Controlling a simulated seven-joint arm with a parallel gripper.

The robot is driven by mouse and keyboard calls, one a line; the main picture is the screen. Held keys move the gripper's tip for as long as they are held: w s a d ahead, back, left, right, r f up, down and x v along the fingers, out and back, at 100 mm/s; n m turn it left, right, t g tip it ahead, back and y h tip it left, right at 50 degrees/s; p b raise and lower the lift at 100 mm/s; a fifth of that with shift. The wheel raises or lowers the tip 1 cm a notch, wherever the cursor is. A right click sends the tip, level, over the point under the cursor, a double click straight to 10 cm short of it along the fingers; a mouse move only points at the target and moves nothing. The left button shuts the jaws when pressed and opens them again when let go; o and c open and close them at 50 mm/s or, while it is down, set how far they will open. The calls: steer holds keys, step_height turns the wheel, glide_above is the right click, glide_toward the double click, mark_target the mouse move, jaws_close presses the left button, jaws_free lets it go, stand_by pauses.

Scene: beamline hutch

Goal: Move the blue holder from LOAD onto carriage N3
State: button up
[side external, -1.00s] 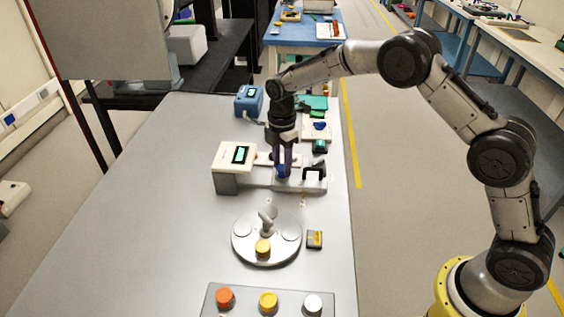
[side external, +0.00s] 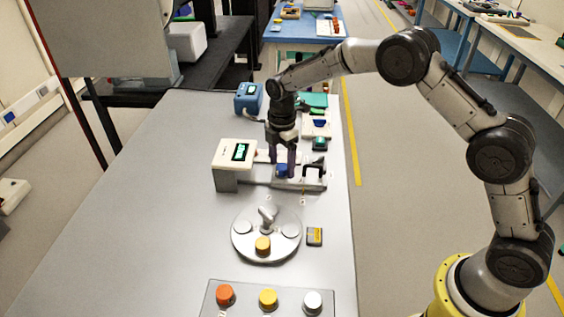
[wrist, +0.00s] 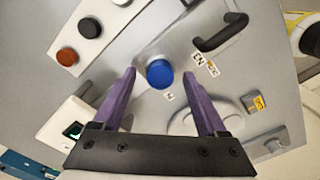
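The blue holder (side external: 282,170) sits upright on the pale slide unit (side external: 258,178), left of its black handle. In the wrist view the round blue top of the holder (wrist: 160,74) lies between and just past my fingertips. A label reading N3 is on the surface beside it, near the black handle (wrist: 220,34). My gripper (side external: 281,174) points down over the holder. Its two purple fingers stand apart on either side of the holder, with gaps visible in the wrist view (wrist: 160,79). The spot under the holder is hidden.
A round grey turntable (side external: 247,247) with a yellow holder (side external: 263,245) stands in front. A knob panel (side external: 247,309) is nearer the camera. A white box with a green display (side external: 233,155) stands left of the slide. The bench's left part is clear.

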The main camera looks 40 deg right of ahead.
steer(key=s+d+r+t, duration=0.1)
steer(key=s+r, duration=0.1)
steer(key=r, duration=1)
steer(key=s+d+r+t, duration=0.1)
steer(key=r, duration=1.1)
steer(key=s+d+r+m+t, duration=0.1)
steer(key=s+r+m, duration=0.1)
steer(key=s+r, duration=0.35)
steer(key=s+d+r+m+t, duration=0.1)
steer(key=s+d+r+m, duration=0.1)
steer(key=s, duration=0.6)
steer(key=s+d+f+m+t, duration=0.1)
steer(key=s+m, duration=0.2)
steer(key=s, duration=0.3)
steer(key=s+f+m, duration=0.2)
steer(key=s, duration=0.5)
steer(key=s+f+m, duration=0.6)
steer(key=f+m, duration=0.2)
steer(key=m, duration=0.1)
steer(key=shift+s+d+f+t, duration=0.2)
steer(key=shift+f+t, duration=0.1)
steer(key=shift+f, duration=0.05)
